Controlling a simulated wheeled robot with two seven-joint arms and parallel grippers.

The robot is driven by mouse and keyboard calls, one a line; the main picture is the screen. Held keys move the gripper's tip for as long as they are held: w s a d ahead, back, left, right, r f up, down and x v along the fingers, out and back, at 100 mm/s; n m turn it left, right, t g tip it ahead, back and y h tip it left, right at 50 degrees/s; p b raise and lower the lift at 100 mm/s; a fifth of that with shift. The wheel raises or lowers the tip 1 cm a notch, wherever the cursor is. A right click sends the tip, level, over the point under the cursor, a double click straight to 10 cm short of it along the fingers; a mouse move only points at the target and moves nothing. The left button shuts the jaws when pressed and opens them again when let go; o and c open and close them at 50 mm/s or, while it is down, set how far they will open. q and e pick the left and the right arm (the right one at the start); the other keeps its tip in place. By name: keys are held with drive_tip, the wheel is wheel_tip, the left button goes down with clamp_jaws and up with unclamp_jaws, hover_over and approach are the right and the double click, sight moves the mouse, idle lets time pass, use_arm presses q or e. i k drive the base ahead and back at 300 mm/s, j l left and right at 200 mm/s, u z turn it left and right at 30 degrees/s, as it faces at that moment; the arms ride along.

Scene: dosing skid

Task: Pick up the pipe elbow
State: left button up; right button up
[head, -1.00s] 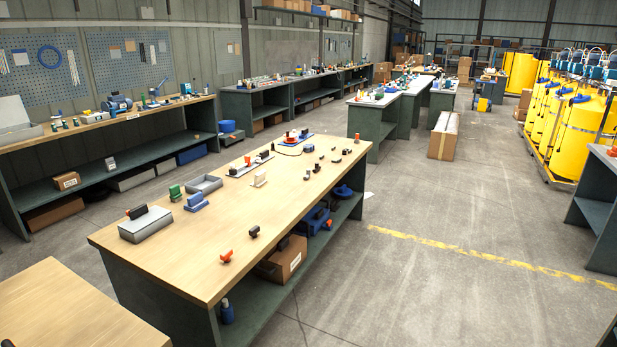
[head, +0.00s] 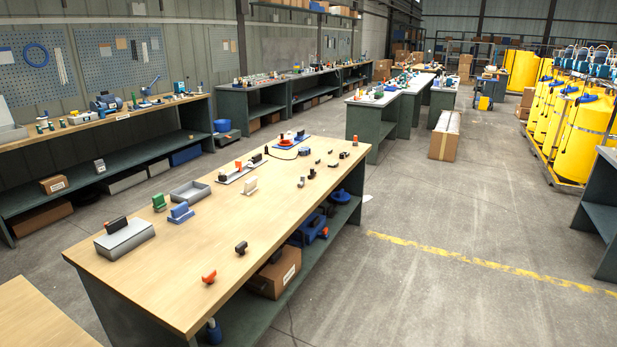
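No gripper of mine shows in the head view. Which small part is the pipe elbow I cannot tell for sure at this size. An orange bent piece (head: 209,277) lies near the front right edge of the long wooden-topped bench (head: 150,275). A black fitting (head: 241,248) lies a little behind it. All of these rest on the bench top, apart from each other.
A grey box (head: 124,240), a green block (head: 159,203), a blue holder (head: 181,213) and a grey tray (head: 190,193) stand along the bench's left side. Another wooden top (head: 40,320) is at lower left. Open concrete floor (head: 400,290) lies right of the bench.

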sight(301, 184)
drive_tip(key=i+l, duration=0.15)
drive_tip(key=i, duration=0.45)
drive_tip(key=i+l+z, duration=0.1)
drive_tip(key=i, duration=0.45)
drive_tip(key=i+l, duration=0.15)
drive_tip(key=i, duration=0.45)
